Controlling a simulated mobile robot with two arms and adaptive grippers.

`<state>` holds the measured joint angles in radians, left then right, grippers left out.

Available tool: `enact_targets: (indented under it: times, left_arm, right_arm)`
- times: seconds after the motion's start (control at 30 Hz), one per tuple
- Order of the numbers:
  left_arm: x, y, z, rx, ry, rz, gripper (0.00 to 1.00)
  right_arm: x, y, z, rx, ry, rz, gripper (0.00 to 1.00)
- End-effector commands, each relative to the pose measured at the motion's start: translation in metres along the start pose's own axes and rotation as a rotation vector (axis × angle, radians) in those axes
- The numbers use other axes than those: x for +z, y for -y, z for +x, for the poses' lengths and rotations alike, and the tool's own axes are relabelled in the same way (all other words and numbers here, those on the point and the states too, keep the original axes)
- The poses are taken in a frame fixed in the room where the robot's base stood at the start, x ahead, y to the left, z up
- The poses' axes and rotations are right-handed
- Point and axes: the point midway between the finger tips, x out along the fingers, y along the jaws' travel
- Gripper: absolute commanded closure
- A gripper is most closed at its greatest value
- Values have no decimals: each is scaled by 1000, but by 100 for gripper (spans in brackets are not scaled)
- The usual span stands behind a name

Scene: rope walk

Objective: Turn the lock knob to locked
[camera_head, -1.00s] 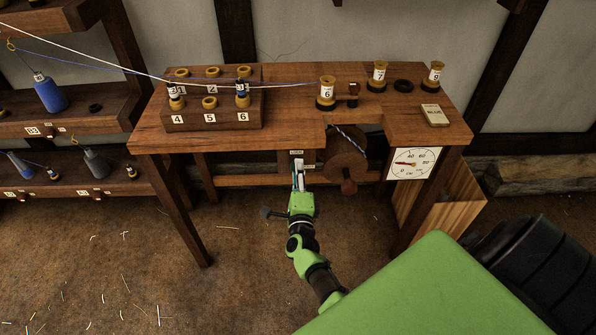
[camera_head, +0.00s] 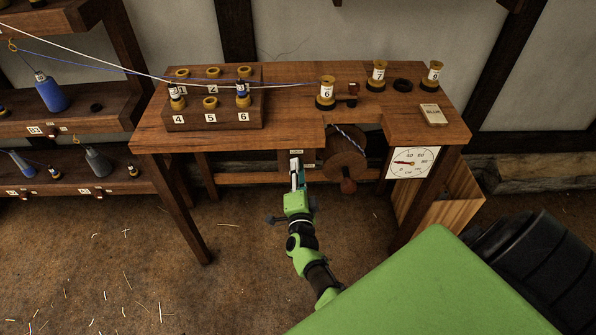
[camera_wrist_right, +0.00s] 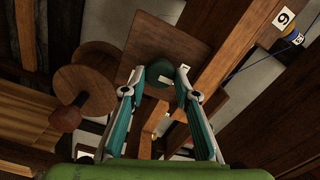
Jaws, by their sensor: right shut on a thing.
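The lock knob (camera_wrist_right: 159,72) shows in the wrist view as a dark green round end between my right fingertips, in front of a square brown wooden panel (camera_wrist_right: 166,45). My right gripper (camera_wrist_right: 160,83) is shut on it, a finger on each side. In the head view my right gripper (camera_head: 297,172) reaches up under the table front, just below a small white label (camera_head: 296,152). The fingers hide the knob there, and I cannot read its setting. My left gripper is not in view.
A wooden reel (camera_head: 345,157) with a knob hangs right of my gripper. A dial (camera_head: 412,162) is on the table's right front. The wooden table (camera_head: 290,110) carries a bobbin rack (camera_head: 213,119) and numbered spools, with bobbin 6 (camera_head: 326,93) near the middle.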

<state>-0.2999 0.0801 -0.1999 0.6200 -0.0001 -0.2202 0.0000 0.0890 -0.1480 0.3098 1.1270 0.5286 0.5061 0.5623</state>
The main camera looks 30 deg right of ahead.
Motion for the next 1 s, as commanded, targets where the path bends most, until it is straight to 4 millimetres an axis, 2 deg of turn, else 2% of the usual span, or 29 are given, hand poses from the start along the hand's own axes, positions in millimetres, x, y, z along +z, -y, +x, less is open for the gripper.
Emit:
enact_targets:
  times: [0.3,0.33,0.4,0.77,1.0]
  left_arm:
    - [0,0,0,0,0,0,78]
    - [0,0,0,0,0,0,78]
    - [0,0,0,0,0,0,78]
    - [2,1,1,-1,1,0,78]
    - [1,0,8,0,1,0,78]
  right_arm:
    - [1,-1,0,2,2,-3,93]
    - [1,-1,0,2,2,-3,67]
    - [1,-1,0,2,2,-3,55]
    - [0,0,0,0,1,9,55]
    - [1,-2,0,-1,1,194,55]
